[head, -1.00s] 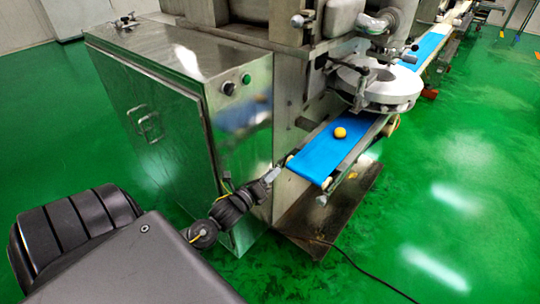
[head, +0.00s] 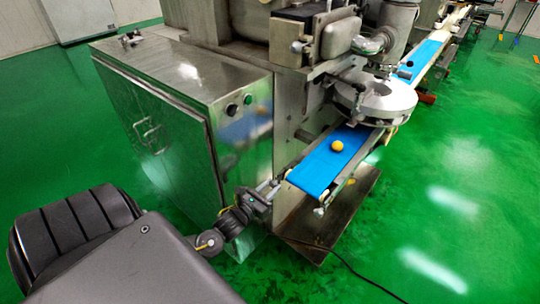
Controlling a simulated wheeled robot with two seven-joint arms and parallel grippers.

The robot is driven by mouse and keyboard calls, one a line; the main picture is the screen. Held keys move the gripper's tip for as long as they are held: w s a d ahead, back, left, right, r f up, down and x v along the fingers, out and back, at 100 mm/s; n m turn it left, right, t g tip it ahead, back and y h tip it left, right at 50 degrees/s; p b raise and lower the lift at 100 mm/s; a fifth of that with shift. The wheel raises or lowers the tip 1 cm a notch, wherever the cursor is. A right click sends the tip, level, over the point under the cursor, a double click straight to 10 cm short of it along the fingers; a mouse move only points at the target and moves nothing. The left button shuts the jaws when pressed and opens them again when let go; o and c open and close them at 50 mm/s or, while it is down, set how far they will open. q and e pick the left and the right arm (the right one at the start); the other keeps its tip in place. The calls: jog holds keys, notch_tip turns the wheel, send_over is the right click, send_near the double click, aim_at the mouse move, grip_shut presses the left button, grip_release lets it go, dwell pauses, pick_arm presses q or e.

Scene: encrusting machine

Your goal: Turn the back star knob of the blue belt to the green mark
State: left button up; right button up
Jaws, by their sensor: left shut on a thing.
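The blue belt (head: 322,170) slopes out of the machine in the middle of the head view, with a yellow ball (head: 337,146) on it. My left gripper (head: 274,185) is at the belt's near left end, beside the cabinet. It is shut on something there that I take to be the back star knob. The knob itself is hidden or too small to make out. A small pale knob (head: 319,211) shows under the belt's near right corner. I cannot make out the green mark. My right gripper is not in view.
A round white turntable (head: 375,97) sits over the belt's far part. A black cable (head: 352,268) lies on the open green floor at the right.

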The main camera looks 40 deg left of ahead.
pick_arm(q)
jog(key=shift+m, duration=0.4)
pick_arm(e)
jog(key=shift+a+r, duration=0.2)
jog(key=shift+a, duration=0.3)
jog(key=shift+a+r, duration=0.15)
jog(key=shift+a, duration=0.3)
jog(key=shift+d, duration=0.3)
pick_arm(q)
jog(key=o, duration=1)
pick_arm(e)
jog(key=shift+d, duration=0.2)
pick_arm(q)
jog(key=shift+s, duration=0.15)
